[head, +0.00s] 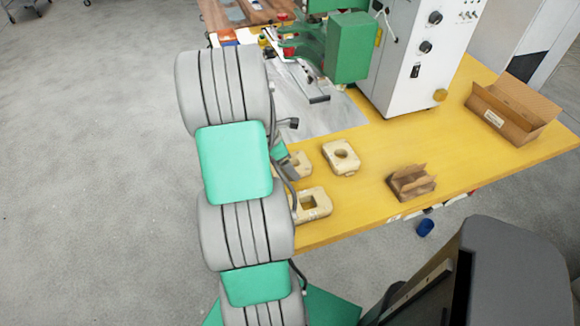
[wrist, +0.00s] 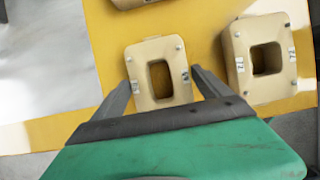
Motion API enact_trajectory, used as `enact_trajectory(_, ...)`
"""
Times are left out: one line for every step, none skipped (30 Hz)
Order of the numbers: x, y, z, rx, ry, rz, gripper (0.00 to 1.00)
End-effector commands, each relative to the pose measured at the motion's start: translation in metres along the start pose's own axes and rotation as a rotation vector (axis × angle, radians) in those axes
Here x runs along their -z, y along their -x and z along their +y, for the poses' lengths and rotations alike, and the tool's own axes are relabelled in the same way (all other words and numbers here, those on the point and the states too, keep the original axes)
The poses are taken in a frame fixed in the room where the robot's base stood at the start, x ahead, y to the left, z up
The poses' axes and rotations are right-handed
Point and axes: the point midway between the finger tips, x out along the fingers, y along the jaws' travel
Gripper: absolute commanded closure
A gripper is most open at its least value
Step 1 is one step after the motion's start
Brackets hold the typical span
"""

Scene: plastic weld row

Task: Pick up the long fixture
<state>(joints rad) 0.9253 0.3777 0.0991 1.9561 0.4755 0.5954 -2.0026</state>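The long fixture, a cream block with an elongated slot (wrist: 152,49), lies on the yellow table between the fingers of my gripper (wrist: 163,76) in the wrist view. The fingers are apart, one on each side of the block; I cannot tell whether they touch it. In the head view the long fixture (head: 303,163) is partly hidden by my arm, and a grey finger shows beside it.
A square-hole fixture (wrist: 239,70) lies close on the right in the wrist view. A round-hole fixture (head: 341,169) lies farther back. The yellow table (head: 368,222) also bears a small cardboard box (head: 411,183), a larger box (head: 512,112) and a green-and-white machine (head: 348,50).

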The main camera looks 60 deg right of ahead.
Motion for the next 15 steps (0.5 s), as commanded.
enact_trajectory(0.0000,0.0001,0.0000,0.000,0.000,0.000,0.18)
enact_trajectory(0.0000,0.0001,-0.0001,0.000,0.000,0.000,0.20)
enact_trajectory(0.0000,0.0002,0.0000,0.000,0.000,0.000,0.24)
enact_trajectory(0.0001,0.0002,0.0000,0.000,0.000,0.000,0.26)
enact_trajectory(0.0001,0.0002,-0.0001,0.000,0.000,0.000,0.29)
enact_trajectory(0.0001,0.0002,-0.0001,0.000,0.000,0.000,0.32)
enact_trajectory(0.0001,0.0002,-0.0001,0.000,0.000,0.000,0.34)
enact_trajectory(0.0001,0.0002,-0.0001,0.000,0.000,0.000,0.37)
enact_trajectory(0.0001,0.0003,-0.0001,0.000,0.000,0.000,0.40)
enact_trajectory(0.0001,0.0003,-0.0001,0.000,0.000,0.000,0.43)
enact_trajectory(0.0001,0.0003,-0.0001,0.000,0.000,0.000,0.45)
enact_trajectory(0.0001,0.0003,-0.0001,0.000,0.000,0.000,0.48)
enact_trajectory(0.0001,0.0003,-0.0001,0.000,0.000,0.000,0.51)
enact_trajectory(0.0001,0.0003,-0.0001,0.000,0.000,0.000,0.53)
enact_trajectory(0.0001,0.0003,-0.0001,0.000,0.000,0.000,0.56)
